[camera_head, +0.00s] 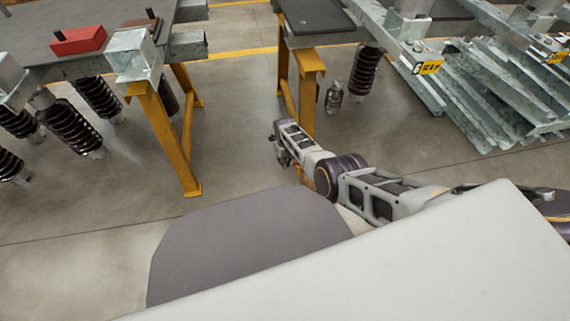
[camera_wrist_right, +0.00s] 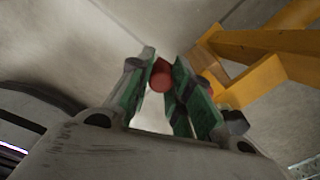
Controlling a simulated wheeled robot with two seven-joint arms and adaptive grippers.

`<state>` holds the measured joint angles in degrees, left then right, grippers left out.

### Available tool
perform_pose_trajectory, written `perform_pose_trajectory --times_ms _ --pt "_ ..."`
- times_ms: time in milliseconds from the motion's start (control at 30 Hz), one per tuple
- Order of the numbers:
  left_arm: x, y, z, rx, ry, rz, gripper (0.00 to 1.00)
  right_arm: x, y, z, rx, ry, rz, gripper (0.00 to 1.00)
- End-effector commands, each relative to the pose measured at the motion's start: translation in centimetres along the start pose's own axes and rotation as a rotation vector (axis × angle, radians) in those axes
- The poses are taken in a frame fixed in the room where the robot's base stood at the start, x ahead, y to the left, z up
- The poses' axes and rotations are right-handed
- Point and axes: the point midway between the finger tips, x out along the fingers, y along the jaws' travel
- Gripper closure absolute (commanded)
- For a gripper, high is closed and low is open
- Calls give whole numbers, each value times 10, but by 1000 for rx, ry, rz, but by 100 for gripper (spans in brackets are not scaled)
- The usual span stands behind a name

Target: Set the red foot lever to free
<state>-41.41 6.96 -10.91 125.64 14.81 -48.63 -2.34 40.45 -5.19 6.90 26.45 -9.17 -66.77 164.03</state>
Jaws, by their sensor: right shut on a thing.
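In the right wrist view, the red foot lever (camera_wrist_right: 161,76) shows as a rounded red end between the green-padded fingers of my right gripper (camera_wrist_right: 176,92). The fingers are closed on it. A little more red shows beside the right finger, close to a yellow steel frame. The rest of the lever is hidden by the fingers. In the head view, my right gripper (camera_head: 284,154) is low, by the foot of the middle yellow trestle (camera_head: 307,92), and the lever cannot be made out there. My left gripper is not in view.
A grey bench (camera_head: 62,60) with a red block (camera_head: 78,40) stands at the upper left on a yellow leg (camera_head: 165,138). Dark ribbed insulators (camera_head: 68,124) hang beneath it. Galvanised steel beams (camera_head: 490,90) are stacked at the right. Floor between the trestles is clear.

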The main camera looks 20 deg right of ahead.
Motion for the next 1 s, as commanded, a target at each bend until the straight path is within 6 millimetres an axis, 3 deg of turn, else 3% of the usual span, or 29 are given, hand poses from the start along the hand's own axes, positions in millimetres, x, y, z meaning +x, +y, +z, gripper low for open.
perform_pose_trajectory --times_ms 467,500,667,1000 --pt "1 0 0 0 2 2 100 -1 0 4 17 -6 1 100" --pt "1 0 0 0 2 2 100 -1 0 4 17 -6 1 79" --pt "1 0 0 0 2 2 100 -1 0 3 17 -5 0 58" --pt "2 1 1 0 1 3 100 0 -1 2 17 -2 0 58"
